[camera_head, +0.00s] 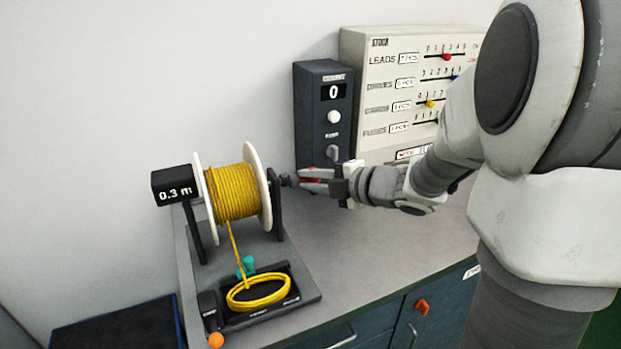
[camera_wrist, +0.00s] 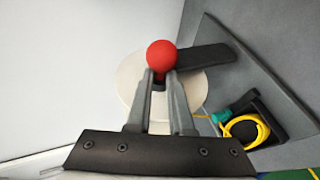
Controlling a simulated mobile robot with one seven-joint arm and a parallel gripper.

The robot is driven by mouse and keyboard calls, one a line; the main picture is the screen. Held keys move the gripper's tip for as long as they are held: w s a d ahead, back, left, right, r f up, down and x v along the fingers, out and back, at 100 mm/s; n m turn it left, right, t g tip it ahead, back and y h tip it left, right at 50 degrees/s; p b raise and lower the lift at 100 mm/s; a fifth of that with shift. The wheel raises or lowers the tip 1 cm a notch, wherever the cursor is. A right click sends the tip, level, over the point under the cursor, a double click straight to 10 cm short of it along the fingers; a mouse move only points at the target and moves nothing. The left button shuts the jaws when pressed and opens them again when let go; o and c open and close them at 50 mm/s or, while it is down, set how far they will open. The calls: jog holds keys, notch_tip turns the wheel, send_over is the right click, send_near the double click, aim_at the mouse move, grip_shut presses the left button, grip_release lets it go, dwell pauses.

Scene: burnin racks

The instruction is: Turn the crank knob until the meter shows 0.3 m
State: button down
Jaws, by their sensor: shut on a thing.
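The meter (camera_head: 175,186) is a black box on a post at the left of the reel stand, and it reads 0.3 m. The reel (camera_head: 236,191) has white flanges and yellow cable wound on it. The crank knob (camera_wrist: 161,55) is a red ball in the wrist view, on the near side of the reel's pale flange (camera_wrist: 128,82). My gripper (camera_wrist: 160,77) is shut on the knob, with a fingertip on each side of it. In the head view my gripper (camera_head: 304,180) reaches the crank from the right, and its fingers mostly hide the knob.
A coil of yellow cable (camera_head: 232,301) lies in the black tray below the reel, beside a teal part (camera_head: 246,267). An orange-tipped lever (camera_head: 215,340) is at the front left. A dark counter box (camera_head: 312,110) showing 0 and a beige slider panel (camera_head: 375,140) stand behind my gripper.

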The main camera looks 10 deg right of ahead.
jog(key=shift+w+d+f, duration=0.1)
jog(key=shift+d+f, duration=0.05)
jog(key=shift+d, duration=0.05)
jog(key=shift+s+f+b, duration=0.2)
jog(key=shift+f+b, duration=0.35)
jog(key=shift+b, duration=0.05)
jog(key=shift+s+f+b, duration=0.15)
jog(key=shift+f+b, duration=0.4)
jog(key=c, duration=1.3)
grip_release()
jog(key=shift+r, duration=0.1)
jog(key=o, duration=0.5)
jog(key=shift+w, duration=0.1)
jog(key=shift+o, duration=0.4)
